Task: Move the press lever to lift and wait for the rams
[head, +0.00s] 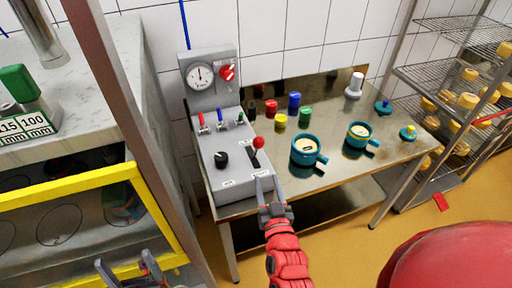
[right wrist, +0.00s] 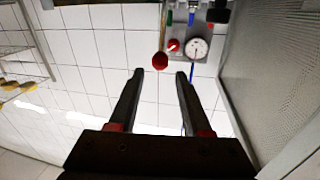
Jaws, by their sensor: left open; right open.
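The press lever (head: 257,146) has a red ball knob and a dark shaft. It rises from a slot on the grey control box (head: 222,162) at the left end of the steel table. My left gripper (head: 131,264) is open at the bottom left, in front of the yellow frame. The rams cannot be made out clearly.
Two teal moulds (head: 308,150) (head: 359,135) and several small coloured pieces stand on the steel table (head: 330,174). A yellow frame (head: 85,182) is at left, a wire rack (head: 450,75) at right.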

